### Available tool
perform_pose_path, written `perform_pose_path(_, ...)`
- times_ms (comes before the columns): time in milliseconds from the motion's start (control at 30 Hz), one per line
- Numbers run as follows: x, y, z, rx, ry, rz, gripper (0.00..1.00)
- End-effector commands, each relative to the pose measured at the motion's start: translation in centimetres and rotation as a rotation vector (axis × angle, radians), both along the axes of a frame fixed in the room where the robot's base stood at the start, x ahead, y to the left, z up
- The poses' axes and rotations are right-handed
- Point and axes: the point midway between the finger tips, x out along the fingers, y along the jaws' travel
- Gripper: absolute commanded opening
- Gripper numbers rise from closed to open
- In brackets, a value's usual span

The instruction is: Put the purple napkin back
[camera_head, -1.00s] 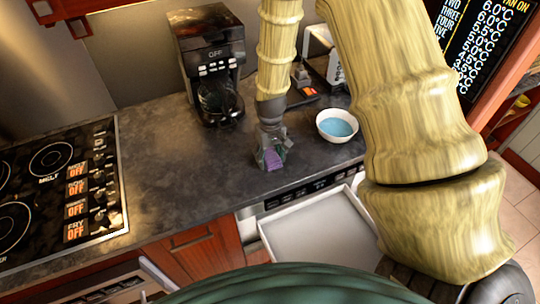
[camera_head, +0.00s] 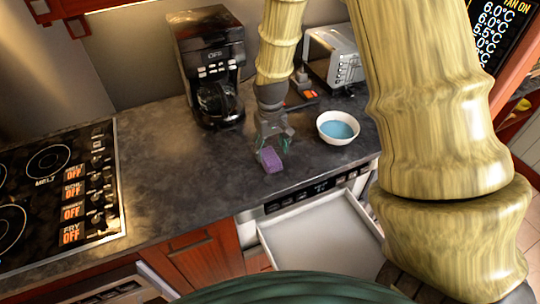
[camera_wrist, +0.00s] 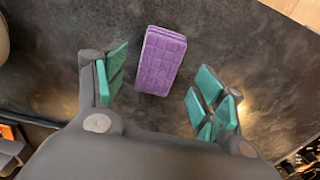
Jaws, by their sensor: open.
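The purple napkin (camera_head: 271,159) lies folded on the dark countertop, near the counter's front edge above the open drawer. In the wrist view the napkin (camera_wrist: 160,60) is a folded, quilted purple pad lying flat beyond my fingertips. My gripper (camera_head: 271,141) is just behind and above the napkin, pointing down. In the wrist view my gripper (camera_wrist: 160,95) is open, its green-padded fingers wide apart, with nothing held between them. The napkin lies in line with the gap between the fingers, and I see no finger touching it.
An open, empty pale drawer (camera_head: 315,240) juts out below the counter. A white bowl with blue inside (camera_head: 338,128) stands right of my gripper. A coffee maker (camera_head: 208,65) and a toaster (camera_head: 335,58) stand behind, the stove (camera_head: 55,190) left. The left counter is clear.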

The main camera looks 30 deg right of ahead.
Motion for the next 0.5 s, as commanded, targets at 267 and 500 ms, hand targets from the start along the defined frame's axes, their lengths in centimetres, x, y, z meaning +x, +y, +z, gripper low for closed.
perform_pose_path(267, 0.1, 0.0, 3.0, 0.0, -0.003, 0.0, 0.7)
perform_pose_path(500, 0.1, 0.0, 5.5, -0.001, -0.002, 0.0, 0.7)
